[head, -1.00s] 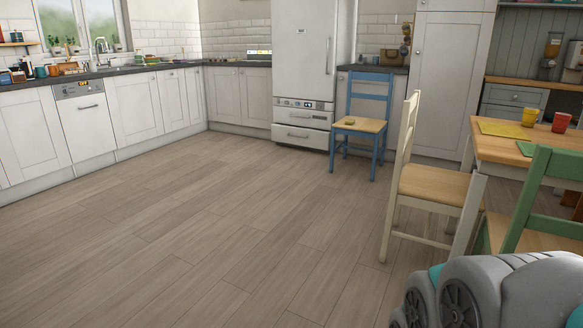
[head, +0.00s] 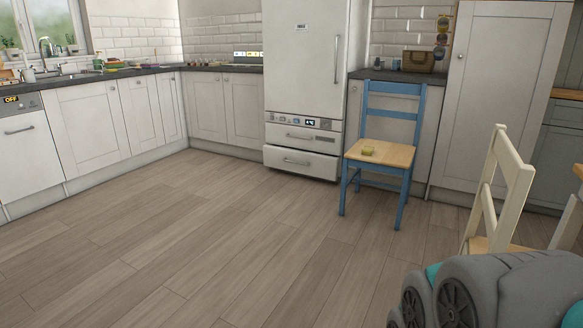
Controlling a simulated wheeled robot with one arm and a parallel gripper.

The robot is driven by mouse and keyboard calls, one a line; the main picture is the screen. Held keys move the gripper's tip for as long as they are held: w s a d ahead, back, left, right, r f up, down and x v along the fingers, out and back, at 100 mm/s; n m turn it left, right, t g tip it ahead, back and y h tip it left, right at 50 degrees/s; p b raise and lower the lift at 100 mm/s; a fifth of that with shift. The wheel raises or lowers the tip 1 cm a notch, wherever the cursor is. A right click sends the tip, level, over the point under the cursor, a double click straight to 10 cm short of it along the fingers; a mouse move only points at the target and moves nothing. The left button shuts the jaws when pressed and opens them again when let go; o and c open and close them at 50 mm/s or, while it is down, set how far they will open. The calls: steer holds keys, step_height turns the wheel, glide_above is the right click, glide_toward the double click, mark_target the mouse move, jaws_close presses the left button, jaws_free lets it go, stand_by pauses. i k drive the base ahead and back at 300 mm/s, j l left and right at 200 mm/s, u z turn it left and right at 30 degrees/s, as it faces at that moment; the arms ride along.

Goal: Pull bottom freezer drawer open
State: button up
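A tall white fridge-freezer (head: 300,60) stands against the back wall, a little right of the picture's middle. Below its door is a control panel with a small display (head: 304,122). Under that is an upper drawer (head: 288,137) with a handle. The bottom freezer drawer (head: 281,162) is lowest, just above the floor, with a horizontal handle (head: 297,161). Its front stands slightly forward of the upper one; I cannot tell whether it is ajar. My gripper is not in view; only a grey and teal part of my own body shows at the lower right.
A cream chair (head: 500,185) is at right. White cabinets (head: 85,125) line the left. The wooden floor (head: 200,235) ahead is clear.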

mark_target(319, 165)
steer(key=i, duration=2.4)
steer(key=i+u, duration=0.2)
steer(key=i, duration=0.35)
steer(key=i+l+u, duration=0.2)
steer(key=i, duration=0.3)
steer(key=i+l+u, duration=0.2)
steer(key=i, duration=0.35)
steer(key=i+l+u, duration=0.2)
steer(key=i+l, duration=0.15)
steer(key=i, duration=0.15)
